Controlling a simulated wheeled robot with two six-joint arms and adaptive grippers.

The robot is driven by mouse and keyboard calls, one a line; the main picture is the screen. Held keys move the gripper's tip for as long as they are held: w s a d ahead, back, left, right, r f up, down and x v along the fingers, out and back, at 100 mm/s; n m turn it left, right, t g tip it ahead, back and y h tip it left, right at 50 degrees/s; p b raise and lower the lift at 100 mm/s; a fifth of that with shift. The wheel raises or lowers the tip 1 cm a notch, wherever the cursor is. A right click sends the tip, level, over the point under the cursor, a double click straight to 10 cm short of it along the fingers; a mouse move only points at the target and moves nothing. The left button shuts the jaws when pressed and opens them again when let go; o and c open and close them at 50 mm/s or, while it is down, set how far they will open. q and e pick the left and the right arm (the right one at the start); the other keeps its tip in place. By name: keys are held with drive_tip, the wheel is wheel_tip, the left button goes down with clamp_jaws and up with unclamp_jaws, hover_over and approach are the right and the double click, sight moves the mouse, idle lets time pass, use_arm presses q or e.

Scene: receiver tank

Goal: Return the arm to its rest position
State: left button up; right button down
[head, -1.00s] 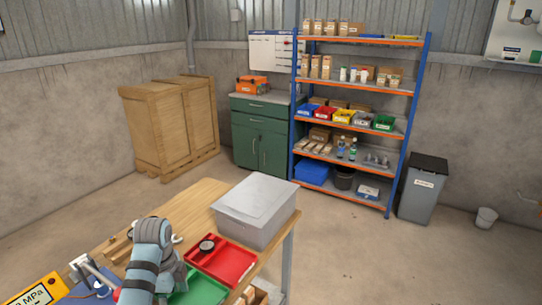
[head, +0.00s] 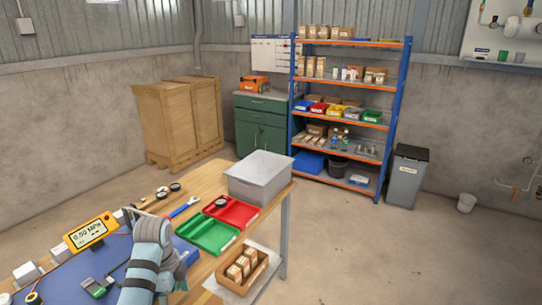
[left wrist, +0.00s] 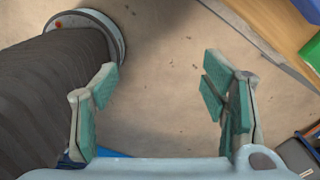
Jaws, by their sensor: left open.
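My left arm rises from the bottom of the head view, in front of the workbench (head: 206,180). A dark ribbed part and a round grey base show at the upper left of that view. My right gripper is in neither view.
The bench edge (left wrist: 255,38) crosses the upper right of the wrist view. Open floor lies right of the bench.

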use_arm(q)
drive_tip(key=w+a+f+n+t, duration=0.1)
drive_tip(key=w+f+n+t, duration=0.5)
drive_tip(key=w+n, duration=0.4)
drive_tip(key=s+a+f+n+t, duration=0.1)
drive_tip(key=s+f+n, duration=0.3)
drive_tip(key=f, duration=0.5)
drive_tip(key=s+f+n, duration=0.2)
drive_tip(key=s+f, duration=0.4)
drive_tip(key=f, duration=0.3)
drive_tip(key=s+f+n+g, duration=0.1)
drive_tip(key=s+f, duration=0.6)
drive_tip(key=s, duration=0.4)
drive_tip(key=s+f+n+g, duration=0.1)
drive_tip(key=s+f, duration=0.5)
drive_tip(key=s, duration=0.5)
drive_tip(key=s+f+g, duration=0.2)
drive_tip(key=s, duration=0.9)
drive_tip(key=s+f+g+b, duration=0.1)
drive_tip(key=s+f, duration=0.1)
drive_tip(key=s, duration=0.9)
drive_tip(key=shift+s+a+f+g+y, duration=0.2)
drive_tip(key=shift+a+g+y, duration=0.2)
drive_tip(key=shift+a, duration=0.05)
